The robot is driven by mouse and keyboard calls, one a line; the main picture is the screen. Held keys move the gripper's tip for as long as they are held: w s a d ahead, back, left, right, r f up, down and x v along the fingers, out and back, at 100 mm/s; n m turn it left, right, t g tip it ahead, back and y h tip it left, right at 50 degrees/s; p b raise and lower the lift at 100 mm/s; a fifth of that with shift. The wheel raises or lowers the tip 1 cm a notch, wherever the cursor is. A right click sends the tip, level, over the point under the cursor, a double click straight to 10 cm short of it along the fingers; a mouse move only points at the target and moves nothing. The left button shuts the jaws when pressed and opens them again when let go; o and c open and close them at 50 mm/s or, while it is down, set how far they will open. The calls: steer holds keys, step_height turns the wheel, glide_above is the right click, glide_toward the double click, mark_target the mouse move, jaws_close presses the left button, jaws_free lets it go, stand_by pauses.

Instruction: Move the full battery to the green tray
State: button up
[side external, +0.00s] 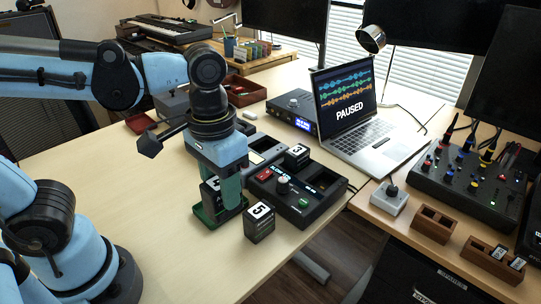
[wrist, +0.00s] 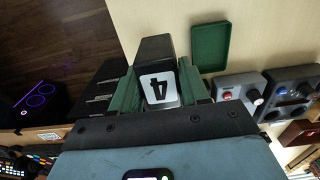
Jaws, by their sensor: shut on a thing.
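My gripper (side external: 218,195) has green fingers and is shut on a black battery marked 4 (wrist: 158,88). In the side view this battery (side external: 210,190) is partly hidden by the fingers. The shallow green tray (wrist: 209,45) looks empty and lies beyond the gripper, to the right of the battery in the wrist view. Battery 5 (side external: 259,223) stands on the table right of the gripper. Battery 3 (side external: 297,155) stands at the black tester. Charge states are not legible.
The black tester (side external: 297,192) with a red button, knob and display sits right of my gripper. A grey device (side external: 264,150) lies behind it. A laptop (side external: 350,115) reads PAUSED at the back. The table's near edge is close to battery 5; the table's left is clear.

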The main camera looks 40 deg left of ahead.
steer(key=shift+w+a+f, duration=0.9)
steer(key=shift+a+f, duration=0.8)
steer(key=shift+f, duration=0.1)
steer(key=shift+w+a+f, duration=0.85)
steer(key=shift+a+f, duration=0.8)
steer(key=shift+f, duration=0.2)
steer(key=shift+w+a+f, duration=0.9)
steer(key=shift+a+f, duration=0.8)
steer(key=shift+f, duration=0.1)
steer(key=shift+f, duration=0.15)
steer(key=o, duration=1.3)
steer(key=shift+d+r+t, duration=0.2)
steer(key=shift+r+t, duration=1)
steer(key=shift+r, duration=0.55)
steer(key=shift+d+r+t, duration=0.25)
steer(key=shift+r+t, duration=0.95)
steer(key=shift+r, duration=0.5)
steer(key=shift+d+r+t, duration=0.2)
steer(key=shift+r+t, duration=1)
steer(key=shift+r, duration=0.55)
